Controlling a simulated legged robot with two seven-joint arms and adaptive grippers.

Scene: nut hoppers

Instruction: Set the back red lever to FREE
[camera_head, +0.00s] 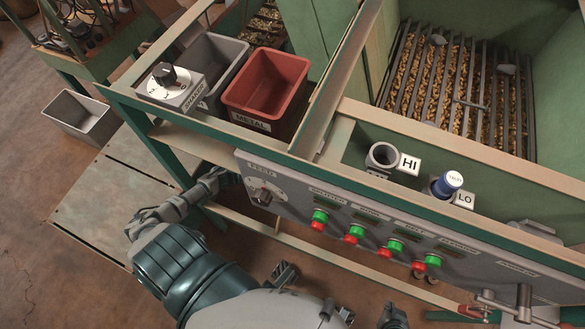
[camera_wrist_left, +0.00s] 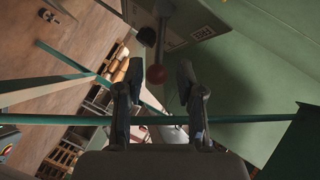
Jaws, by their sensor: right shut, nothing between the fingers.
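My left gripper (camera_wrist_left: 159,68) is open, with a fingertip on each side of the knob in the picture. I cannot tell whether the knob is between the fingers or beyond them. A label plate (camera_wrist_left: 196,33) is beside the lever, too small to read. In the head view the left gripper is hidden; the left arm reaches under the control panel. My right gripper (camera_head: 393,315) is shut and empty at the bottom edge.
The grey control panel (camera_head: 335,222) with several green and red buttons borders the hopper. A red bin (camera_head: 265,82), a grey bin (camera_head: 213,62) and a rotary knob box (camera_head: 172,85) sit on the ledge. A metal T-handle (camera_head: 522,303) sticks out lower right.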

